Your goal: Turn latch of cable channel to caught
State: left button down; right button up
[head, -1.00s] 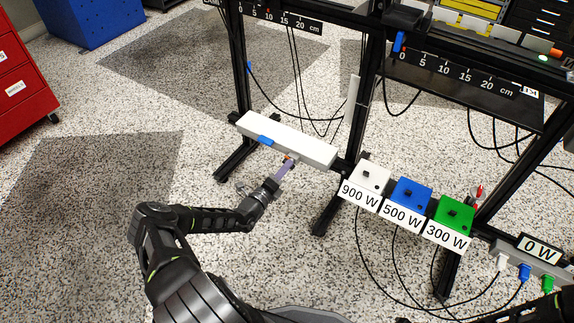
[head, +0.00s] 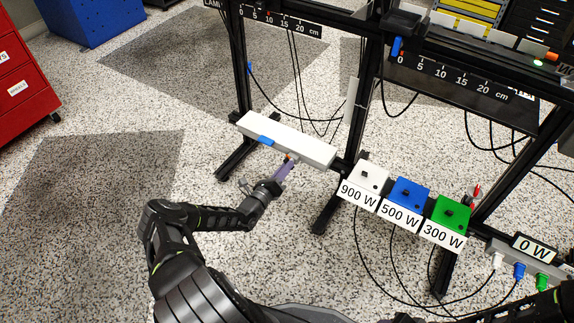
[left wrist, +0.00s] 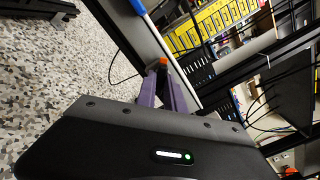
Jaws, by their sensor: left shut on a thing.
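The white cable channel (head: 300,143) runs across the black frame in the head view, with a blue piece (head: 266,141) on its front edge. The channel (left wrist: 153,42) and the blue piece (left wrist: 138,6) also show in the left wrist view. A small orange latch (head: 288,157) is at the channel's lower front edge. My left gripper (head: 287,162) has its purple fingers closed on the latch. In the left wrist view the orange latch (left wrist: 163,61) shows at the fingertips (left wrist: 163,72); the fingers partly hide it. I cannot tell the latch's exact angle. My right gripper is out of view.
White, blue and green boxes (head: 409,194) labelled 900 W, 500 W and 300 W stand right of the channel. Black frame posts (head: 364,95) and hanging cables are close by. The floor (head: 90,210) at the left is clear.

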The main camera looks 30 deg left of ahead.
pick_arm(q)
jog(key=shift+m+p, duration=0.9)
jog(key=shift+m, duration=1.3)
jog(key=m+p, duration=0.1)
jog(key=m, duration=0.3)
jog(key=shift+p, duration=0.4)
jog(key=c, duration=1.3)
grip_release()
jog(key=shift+s+d+p, duration=0.1)
jog(key=shift+s+p, duration=1.4)
jog(key=shift+s, duration=2)
